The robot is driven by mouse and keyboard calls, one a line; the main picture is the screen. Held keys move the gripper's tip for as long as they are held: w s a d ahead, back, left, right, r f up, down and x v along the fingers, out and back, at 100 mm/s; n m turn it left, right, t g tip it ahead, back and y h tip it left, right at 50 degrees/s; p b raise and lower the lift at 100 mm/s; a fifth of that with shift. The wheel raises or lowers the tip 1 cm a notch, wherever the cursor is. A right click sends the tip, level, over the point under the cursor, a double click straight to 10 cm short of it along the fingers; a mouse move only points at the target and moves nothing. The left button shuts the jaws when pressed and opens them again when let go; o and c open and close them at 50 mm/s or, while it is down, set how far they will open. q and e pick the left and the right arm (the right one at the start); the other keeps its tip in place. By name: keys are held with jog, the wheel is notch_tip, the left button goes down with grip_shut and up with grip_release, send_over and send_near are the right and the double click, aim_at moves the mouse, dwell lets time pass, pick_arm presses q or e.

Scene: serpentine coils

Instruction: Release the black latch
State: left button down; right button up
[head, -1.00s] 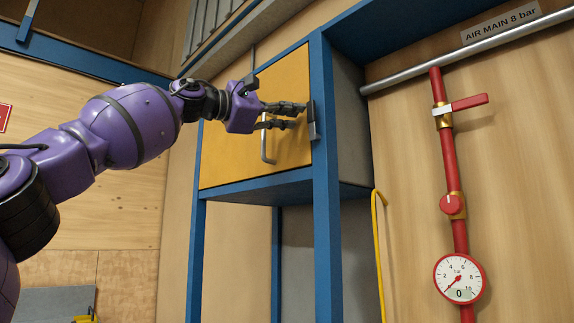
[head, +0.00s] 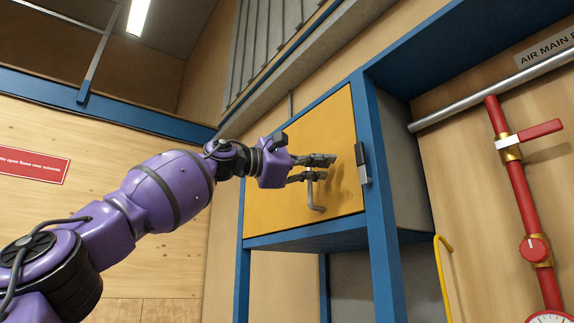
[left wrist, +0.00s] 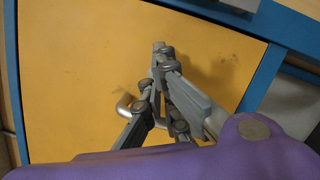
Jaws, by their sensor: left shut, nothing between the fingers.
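The black latch (head: 361,163) is on the blue frame post at the right edge of the yellow door (head: 262,205). It stands roughly upright, with a grey lower part. My left gripper (head: 324,167) is shut and empty in front of the door, to the left of the latch and apart from it. A grey bent door handle (head: 316,192) hangs just below the fingers. In the left wrist view the fingers (left wrist: 160,62) show against the yellow door, partly covering the handle (left wrist: 124,106). My right gripper is not in view.
The blue frame (head: 385,240) surrounds the cabinet. To the right are a yellow hooked bar (head: 443,280) and a red pipe (head: 520,185) with a red-handled valve (head: 530,133). A grey pipe (head: 470,108) runs above. The space below the cabinet looks open.

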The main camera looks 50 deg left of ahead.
pick_arm(q)
jog(key=r+v, duration=0.1)
jog(key=v, duration=0.8)
jog(key=shift+s+d, duration=0.25)
jog(key=shift+s, duration=0.15)
jog(key=shift+w, duration=0.1)
jog(key=shift+r, duration=0.1)
